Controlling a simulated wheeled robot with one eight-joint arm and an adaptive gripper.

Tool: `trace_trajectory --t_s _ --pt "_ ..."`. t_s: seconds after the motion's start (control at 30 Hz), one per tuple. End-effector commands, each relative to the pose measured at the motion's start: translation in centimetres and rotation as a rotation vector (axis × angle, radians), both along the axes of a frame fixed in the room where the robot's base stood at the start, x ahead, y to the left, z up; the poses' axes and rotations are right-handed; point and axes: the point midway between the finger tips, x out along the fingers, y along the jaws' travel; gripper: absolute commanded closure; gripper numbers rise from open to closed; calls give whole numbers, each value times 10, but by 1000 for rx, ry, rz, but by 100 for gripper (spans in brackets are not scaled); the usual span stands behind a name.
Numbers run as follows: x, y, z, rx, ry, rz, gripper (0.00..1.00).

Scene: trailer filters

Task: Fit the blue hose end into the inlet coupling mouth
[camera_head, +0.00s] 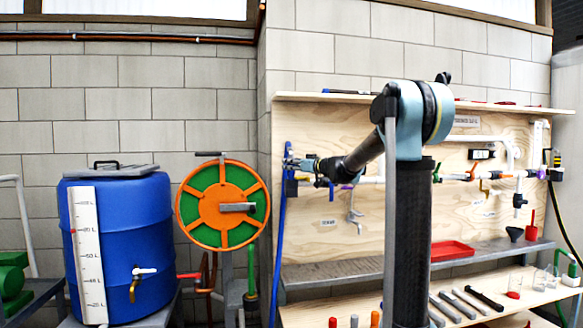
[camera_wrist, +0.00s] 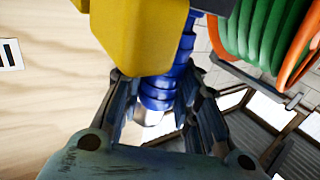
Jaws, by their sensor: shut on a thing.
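My gripper (camera_head: 296,164) is at the left end of the pegboard-like wooden panel, at the top of the hanging blue hose (camera_head: 279,245). In the wrist view, my gripper (camera_wrist: 160,85) is shut around a ribbed blue hose end (camera_wrist: 158,92). A pale metallic tip (camera_wrist: 148,125) shows at one end of it, between the fingers. A yellow block (camera_wrist: 120,35) covers the other end; I cannot tell whether it touches the hose. The inlet coupling mouth cannot be made out clearly in either view.
The wooden panel (camera_head: 320,262) carries pipes, valves and taps. A green and orange hose reel (camera_head: 196,212) and a blue barrel (camera_head: 130,250) stand to the left. A red tray (camera_head: 452,250) lies on the shelf, with tools below. Open space lies between reel and panel.

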Motion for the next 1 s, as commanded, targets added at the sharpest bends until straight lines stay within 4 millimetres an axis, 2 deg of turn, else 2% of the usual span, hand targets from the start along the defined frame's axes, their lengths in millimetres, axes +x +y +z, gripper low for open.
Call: trace_trajectory --t_s 0.1,0.13,0.23,0.67,0.77,1.0 --pt "0 0 -2 0 0 0 98" --pt "0 0 -3 0 0 0 68" --pt "0 0 -2 0 0 0 47" --pt "-3 -4 -2 0 0 -1 47" --pt "-11 -13 -2 0 0 -1 47" --pt "-39 -48 -3 0 0 -4 47"
